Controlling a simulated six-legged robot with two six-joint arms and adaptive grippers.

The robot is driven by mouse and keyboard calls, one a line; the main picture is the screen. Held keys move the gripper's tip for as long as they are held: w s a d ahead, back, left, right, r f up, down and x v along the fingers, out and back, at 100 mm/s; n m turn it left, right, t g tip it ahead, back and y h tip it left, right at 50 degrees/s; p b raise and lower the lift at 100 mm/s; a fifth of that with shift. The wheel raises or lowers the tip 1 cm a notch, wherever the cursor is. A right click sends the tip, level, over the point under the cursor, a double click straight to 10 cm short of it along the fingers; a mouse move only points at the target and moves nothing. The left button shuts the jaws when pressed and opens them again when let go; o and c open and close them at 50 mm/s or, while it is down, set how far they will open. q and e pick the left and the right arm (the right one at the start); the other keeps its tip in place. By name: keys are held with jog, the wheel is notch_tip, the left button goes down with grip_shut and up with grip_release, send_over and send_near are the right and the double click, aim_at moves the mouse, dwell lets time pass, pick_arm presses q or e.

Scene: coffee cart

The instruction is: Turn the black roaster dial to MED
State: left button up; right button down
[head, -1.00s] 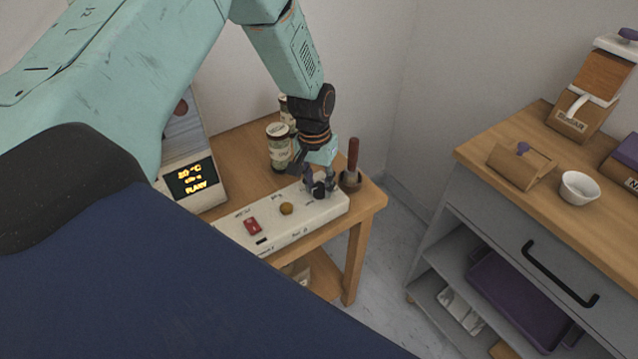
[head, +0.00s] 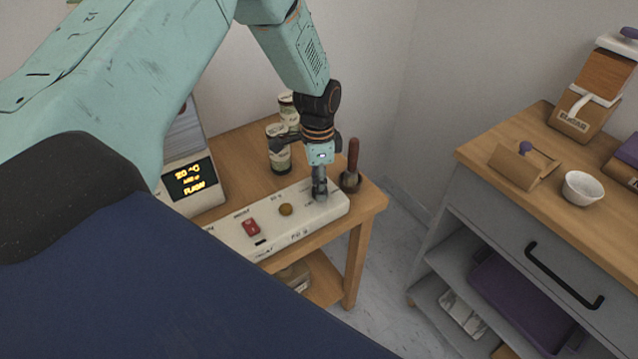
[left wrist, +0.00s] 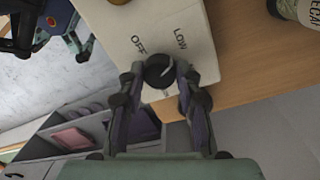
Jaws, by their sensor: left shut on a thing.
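The black roaster dial (left wrist: 159,71) is on the right end of the white control panel (head: 268,229). My left gripper (head: 320,192) points down at the dial and covers most of it in the head view. In the left wrist view its two fingers stand on either side of the dial, shut on it. A pale mark on the dial points to the right, roughly toward the LOW side. The OFF label (left wrist: 138,44) and the LOW label (left wrist: 180,39) show beyond the dial. Lettering on the near side is mostly hidden between the fingers.
A red switch (head: 251,227) and a brown knob (head: 286,209) are on the same panel. A wooden-handled tool in a dark holder (head: 350,180) stands just right of my gripper. Jars (head: 278,157) stand behind. A lit display (head: 190,180) is at left.

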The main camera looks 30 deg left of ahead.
pick_arm(q)
jog(key=m, duration=0.5)
jog(key=shift+s+f+m, duration=0.1)
jog(key=shift+m, duration=0.2)
jog(key=m, duration=0.6)
jog(key=shift+y, duration=0.4)
jog(key=shift+m, duration=0.3)
jog(key=o, duration=1.1)
jog(key=shift+w, duration=0.2)
jog(key=shift+o, duration=0.3)
jog(key=shift+r, duration=0.2)
notch_tip(320, 180, up, 12)
jog(key=shift+w+d, duration=0.15)
jog(key=shift+w, duration=0.25)
